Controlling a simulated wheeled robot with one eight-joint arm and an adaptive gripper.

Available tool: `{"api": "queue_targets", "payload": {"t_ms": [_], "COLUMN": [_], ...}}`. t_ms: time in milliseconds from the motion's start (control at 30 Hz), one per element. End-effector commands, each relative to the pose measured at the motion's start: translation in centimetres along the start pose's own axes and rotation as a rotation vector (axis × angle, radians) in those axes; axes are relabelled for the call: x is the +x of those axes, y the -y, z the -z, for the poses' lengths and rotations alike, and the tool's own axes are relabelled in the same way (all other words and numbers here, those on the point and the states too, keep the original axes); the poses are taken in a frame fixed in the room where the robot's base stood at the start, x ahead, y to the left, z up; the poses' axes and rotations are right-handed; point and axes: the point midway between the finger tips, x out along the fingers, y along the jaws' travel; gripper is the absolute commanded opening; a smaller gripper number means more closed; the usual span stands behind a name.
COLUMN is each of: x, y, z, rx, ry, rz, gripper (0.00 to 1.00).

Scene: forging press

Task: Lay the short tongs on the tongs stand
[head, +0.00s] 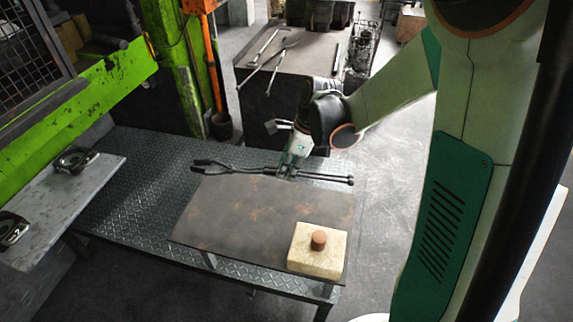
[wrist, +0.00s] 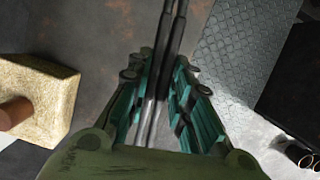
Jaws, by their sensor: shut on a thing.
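My gripper (head: 290,172) is shut on the short tongs (head: 235,168), gripping them near the middle. The tongs are dark, with forked jaws pointing left and two rods ending at the right. They lie along the far edge of the rusty steel table; I cannot tell if they touch it. In the wrist view the tongs' rods (wrist: 172,35) run up between the fingers of my gripper (wrist: 165,75). At the back, a dark flat-topped stand (head: 308,62) bears several tongs or bars; I cannot tell for certain that it is the tongs stand.
A pale yellow block (head: 308,262) with a brown cylinder (head: 319,240) on it stands at the steel table's (head: 235,220) near right corner. A diamond-plate platform (head: 140,180) lies behind and left. The green press (head: 85,110) stands at left.

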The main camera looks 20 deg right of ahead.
Motion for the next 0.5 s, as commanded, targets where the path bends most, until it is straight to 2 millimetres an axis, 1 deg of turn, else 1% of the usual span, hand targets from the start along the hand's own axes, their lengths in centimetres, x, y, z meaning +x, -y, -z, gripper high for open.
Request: {"api": "queue_targets", "payload": {"t_ms": [33, 500], "x": [0.6, 4.5], "y": [0.0, 0.1], "z": [0.2, 1.3], "rx": [0.000, 0.000], "ry": [0.001, 0.000], "rz": [0.000, 0.001], "gripper": [0.00, 0.00]}}
